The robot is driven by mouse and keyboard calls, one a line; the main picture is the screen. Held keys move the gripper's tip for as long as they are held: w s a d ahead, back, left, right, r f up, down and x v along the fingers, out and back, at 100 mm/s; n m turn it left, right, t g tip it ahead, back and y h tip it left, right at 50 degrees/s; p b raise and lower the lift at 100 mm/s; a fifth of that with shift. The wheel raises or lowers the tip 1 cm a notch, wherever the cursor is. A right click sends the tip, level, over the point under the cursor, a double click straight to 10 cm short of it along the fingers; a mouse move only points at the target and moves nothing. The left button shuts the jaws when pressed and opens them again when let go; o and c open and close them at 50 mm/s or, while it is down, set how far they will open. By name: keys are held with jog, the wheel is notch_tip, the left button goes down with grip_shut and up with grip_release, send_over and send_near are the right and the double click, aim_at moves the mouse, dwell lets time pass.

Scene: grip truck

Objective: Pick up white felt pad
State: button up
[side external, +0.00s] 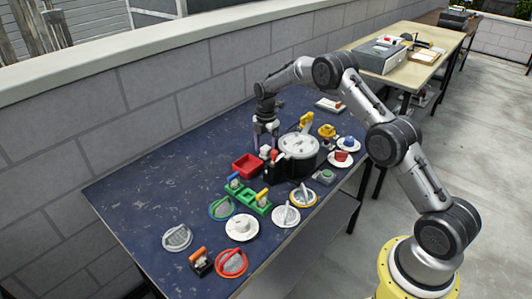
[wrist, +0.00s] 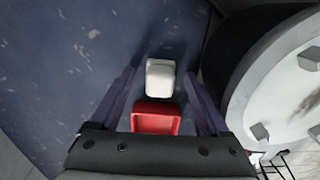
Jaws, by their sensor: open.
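A small white block with rounded corners, which looks like the white felt pad (wrist: 160,78), lies on the dark blue table in the wrist view. It sits between the fingers of my gripper (wrist: 159,82), with a gap on both sides. In the side view my gripper (side external: 266,147) points down over the table beside the round pot, its fingers apart around a small pale thing. I cannot tell there whether the fingers touch it. A red, tray-like piece (wrist: 156,116) is just below the pad in the wrist view, its lower edge hidden by my gripper's body.
A black pot with a pale round lid (side external: 298,145) stands close to the right of my gripper. A red tray (side external: 247,165) and a green holder (side external: 248,195) are in front. Several round discs with handles crowd the near end. The table's left part (side external: 150,195) is clear.

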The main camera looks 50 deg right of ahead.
aim_at(266, 147)
grip_shut()
jog(key=shift+r, duration=0.1)
notch_tip(266, 147, up, 10)
dwell(0.7)
jog(key=c, duration=0.8)
grip_release()
jog(key=c, duration=0.4)
grip_shut()
